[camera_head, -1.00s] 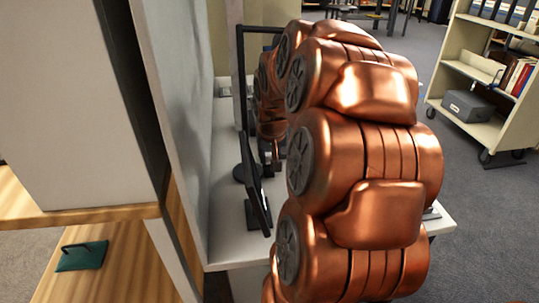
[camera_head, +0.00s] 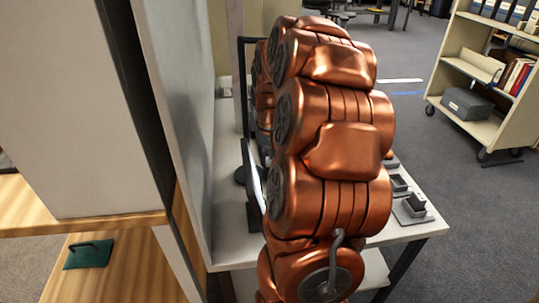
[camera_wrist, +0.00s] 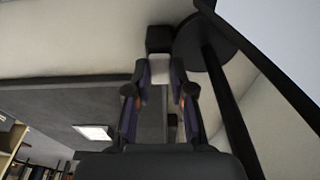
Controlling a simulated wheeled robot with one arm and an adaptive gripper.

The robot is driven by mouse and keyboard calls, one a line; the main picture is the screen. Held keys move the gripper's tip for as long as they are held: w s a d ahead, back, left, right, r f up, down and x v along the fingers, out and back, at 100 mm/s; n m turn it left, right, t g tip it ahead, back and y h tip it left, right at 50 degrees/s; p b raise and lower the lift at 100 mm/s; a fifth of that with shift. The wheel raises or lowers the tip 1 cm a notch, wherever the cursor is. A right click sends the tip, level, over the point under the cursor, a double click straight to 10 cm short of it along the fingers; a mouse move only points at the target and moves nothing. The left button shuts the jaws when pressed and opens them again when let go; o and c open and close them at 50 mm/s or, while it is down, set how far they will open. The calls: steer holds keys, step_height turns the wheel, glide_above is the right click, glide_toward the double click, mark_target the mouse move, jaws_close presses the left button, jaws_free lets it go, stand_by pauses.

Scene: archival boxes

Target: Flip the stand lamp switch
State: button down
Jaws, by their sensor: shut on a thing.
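In the wrist view my gripper (camera_wrist: 159,78) points at a small black box with a pale grey block (camera_wrist: 159,69), which looks like the lamp switch. Its two fingertips are on either side of the block and closed against it. A round dark base (camera_wrist: 198,42) with a black pole (camera_wrist: 228,115) stands beside the box; I cannot tell for sure whether it belongs to the lamp. My arm hides the gripper and switch there.
The white desk (camera_head: 415,231) has small dark devices (camera_head: 413,205) at its right end. A grey partition (camera_head: 190,130) and a wooden shelf with a green object (camera_head: 88,254) stand left. A book cart (camera_head: 470,125) stands right on open carpet.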

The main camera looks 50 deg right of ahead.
steer(key=c, duration=1)
jaws_free()
steer(key=shift+f+b, duration=0.1)
steer(key=shift+b, duration=0.2)
